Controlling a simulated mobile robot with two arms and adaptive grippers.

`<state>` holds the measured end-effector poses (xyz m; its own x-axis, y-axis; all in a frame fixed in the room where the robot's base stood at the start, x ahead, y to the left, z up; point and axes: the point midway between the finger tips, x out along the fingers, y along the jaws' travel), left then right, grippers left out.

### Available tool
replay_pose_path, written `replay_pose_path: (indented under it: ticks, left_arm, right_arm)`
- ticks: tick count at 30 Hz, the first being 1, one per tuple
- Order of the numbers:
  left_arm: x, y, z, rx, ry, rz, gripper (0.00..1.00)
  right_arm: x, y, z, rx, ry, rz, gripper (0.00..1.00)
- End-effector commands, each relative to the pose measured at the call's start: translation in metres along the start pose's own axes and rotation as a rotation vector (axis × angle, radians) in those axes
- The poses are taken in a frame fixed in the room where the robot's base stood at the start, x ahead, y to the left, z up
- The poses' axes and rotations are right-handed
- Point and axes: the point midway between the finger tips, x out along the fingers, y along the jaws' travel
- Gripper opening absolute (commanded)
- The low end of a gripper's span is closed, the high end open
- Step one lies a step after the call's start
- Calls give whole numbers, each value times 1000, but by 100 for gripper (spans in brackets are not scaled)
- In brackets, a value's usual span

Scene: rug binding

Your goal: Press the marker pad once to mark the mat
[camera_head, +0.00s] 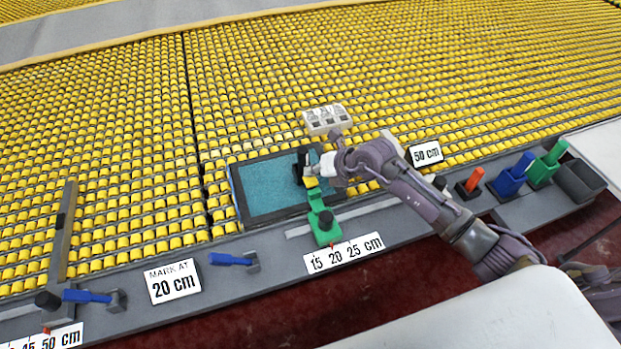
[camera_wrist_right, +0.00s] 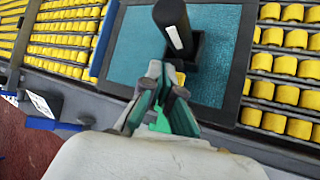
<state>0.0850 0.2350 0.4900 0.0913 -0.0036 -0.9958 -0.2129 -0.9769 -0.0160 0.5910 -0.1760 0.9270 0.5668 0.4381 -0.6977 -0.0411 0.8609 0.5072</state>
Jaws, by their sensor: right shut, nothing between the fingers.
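The teal mat (camera_head: 268,187) lies in a dark frame on the yellow roller bed; it also fills the upper part of the right wrist view (camera_wrist_right: 130,50). A black upright post (camera_head: 300,168), likely part of the marker, stands over the mat's right part; in the wrist view it is a black cylinder (camera_wrist_right: 173,27). A small yellow piece (camera_head: 311,182) sits beside it, partly hidden by my gripper. A green slider (camera_head: 325,228) reaches from the scale to the mat. My right gripper (camera_wrist_right: 158,78) is shut and empty, close to the post and yellow piece. Contact cannot be told.
A "MARK AT 20 cm" sign (camera_head: 173,282) and a 15-20-25 cm scale (camera_head: 343,253) are on the grey front rail. A button box (camera_head: 326,119) stands behind the mat. Blue (camera_head: 510,182) and green (camera_head: 546,167) holders and a dark bin (camera_head: 579,180) stand at right.

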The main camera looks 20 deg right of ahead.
Motion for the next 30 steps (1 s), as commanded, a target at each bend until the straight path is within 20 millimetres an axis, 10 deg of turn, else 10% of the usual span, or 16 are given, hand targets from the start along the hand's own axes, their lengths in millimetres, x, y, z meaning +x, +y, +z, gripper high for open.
replay_pose_path:
  ticks: [30]
  left_arm:
    - [-43, -1, -4, 0, 0, 0, 63]
  right_arm:
    - [-35, 25, 26, 0, -1, 0, 0]
